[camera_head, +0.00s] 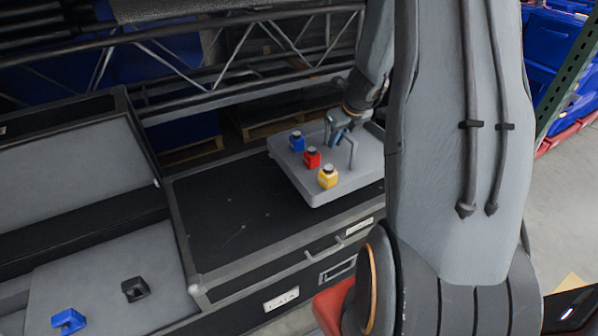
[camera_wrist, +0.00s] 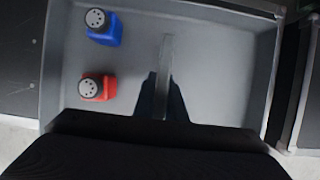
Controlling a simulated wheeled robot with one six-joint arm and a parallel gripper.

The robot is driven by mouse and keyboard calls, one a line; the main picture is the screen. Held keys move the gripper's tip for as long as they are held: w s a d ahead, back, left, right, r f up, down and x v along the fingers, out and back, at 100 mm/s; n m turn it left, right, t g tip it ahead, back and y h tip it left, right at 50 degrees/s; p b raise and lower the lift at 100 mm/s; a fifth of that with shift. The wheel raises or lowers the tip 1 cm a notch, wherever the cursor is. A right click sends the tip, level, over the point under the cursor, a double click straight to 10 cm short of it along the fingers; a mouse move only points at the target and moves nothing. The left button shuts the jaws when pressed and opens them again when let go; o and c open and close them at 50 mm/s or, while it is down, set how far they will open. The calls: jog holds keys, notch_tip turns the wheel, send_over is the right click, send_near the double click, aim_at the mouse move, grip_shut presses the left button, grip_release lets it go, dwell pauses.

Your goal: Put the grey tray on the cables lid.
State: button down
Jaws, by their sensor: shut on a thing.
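The grey tray (camera_head: 366,163) is shallow, with a raised rim and an upright grey handle (camera_head: 352,155). It carries a blue bottle (camera_head: 297,142), a red bottle (camera_head: 312,158) and a yellow bottle (camera_head: 328,177), all upright. My gripper (camera_head: 345,128) is shut on the handle, which also shows between the fingers in the wrist view (camera_wrist: 165,55). The tray is over the right part of a black case lid (camera_head: 235,215); I cannot tell whether it touches. The labels on the case front are too small to read, so which lid is the cables lid is unclear.
The left part of the black lid is bare. Left of it stands another case with a grey top (camera_head: 70,165). In front lies a grey surface with a blue piece (camera_head: 68,320) and a black piece (camera_head: 135,289). A metal truss (camera_head: 220,75) runs behind.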

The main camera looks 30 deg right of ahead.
aim_at(333, 152)
jog(key=shift+w, duration=0.35)
notch_tip(333, 152, down, 6)
jog(key=b, duration=0.3)
jog(key=shift+w+r, duration=0.1)
jog(key=shift+w, duration=0.05)
jog(key=shift+f+b, duration=1.05)
jog(key=shift+f, duration=1.15)
jog(key=c, duration=1.8)
grip_release()
jog(key=shift+r, duration=0.1)
